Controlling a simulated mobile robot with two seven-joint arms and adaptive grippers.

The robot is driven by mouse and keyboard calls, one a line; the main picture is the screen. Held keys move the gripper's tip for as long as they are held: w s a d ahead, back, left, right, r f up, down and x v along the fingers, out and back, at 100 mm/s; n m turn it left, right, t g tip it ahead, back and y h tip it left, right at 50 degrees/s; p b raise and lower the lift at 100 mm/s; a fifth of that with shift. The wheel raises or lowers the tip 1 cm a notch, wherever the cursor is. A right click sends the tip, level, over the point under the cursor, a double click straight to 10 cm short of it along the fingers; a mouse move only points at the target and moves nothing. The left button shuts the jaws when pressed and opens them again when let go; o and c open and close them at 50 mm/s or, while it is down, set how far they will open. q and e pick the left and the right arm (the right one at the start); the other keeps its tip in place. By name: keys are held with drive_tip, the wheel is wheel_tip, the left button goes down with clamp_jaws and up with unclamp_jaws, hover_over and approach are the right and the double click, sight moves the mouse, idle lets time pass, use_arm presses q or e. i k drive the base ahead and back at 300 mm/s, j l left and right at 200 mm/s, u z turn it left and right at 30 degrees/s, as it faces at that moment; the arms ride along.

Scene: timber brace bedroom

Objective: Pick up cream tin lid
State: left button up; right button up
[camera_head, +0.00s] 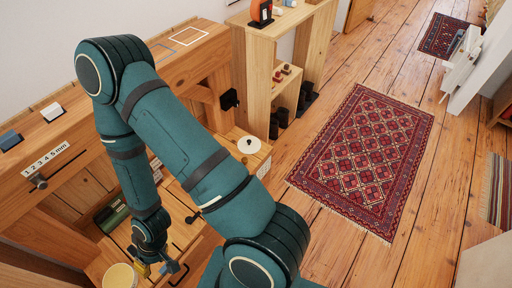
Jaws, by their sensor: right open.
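A round cream thing (120,276) is at the bottom edge, on the low wooden surface; it looks like the cream tin or its lid, and I cannot tell which. It is partly cut off by the frame. My right gripper (162,268) is small in view, pointing down just right of the cream thing and apart from it. It is open, with nothing seen between its fingers. My teal right arm hides part of the bench. My left gripper is not in view.
A white disc with a dark centre (248,145) lies on the wooden surface at the right. A wooden shelf (262,75) stands behind. A red patterned rug (368,155) covers open floor at right.

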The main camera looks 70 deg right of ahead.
sight(248, 145)
drive_tip(key=k+z, duration=0.2)
drive_tip(key=z, duration=0.15)
drive_tip(key=k+l+z, duration=0.1)
drive_tip(key=z, duration=0.3)
drive_tip(key=i+l+z, duration=0.1)
drive_tip(key=z, duration=0.3)
drive_tip(key=i+l+z, duration=0.1)
drive_tip(key=z, duration=0.35)
drive_tip(key=i+z, duration=0.1)
drive_tip(key=z, duration=0.3)
drive_tip(key=i, duration=0.1)
drive_tip(key=u, duration=2.35)
drive_tip(key=k+l, duration=0.1)
drive_tip(key=l, duration=0.35)
drive_tip(key=k+l, duration=0.1)
drive_tip(key=l, duration=0.35)
drive_tip(key=k+l+u, duration=0.1)
drive_tip(key=l, duration=0.4)
drive_tip(key=k+l, duration=0.1)
drive_tip(key=l, duration=0.35)
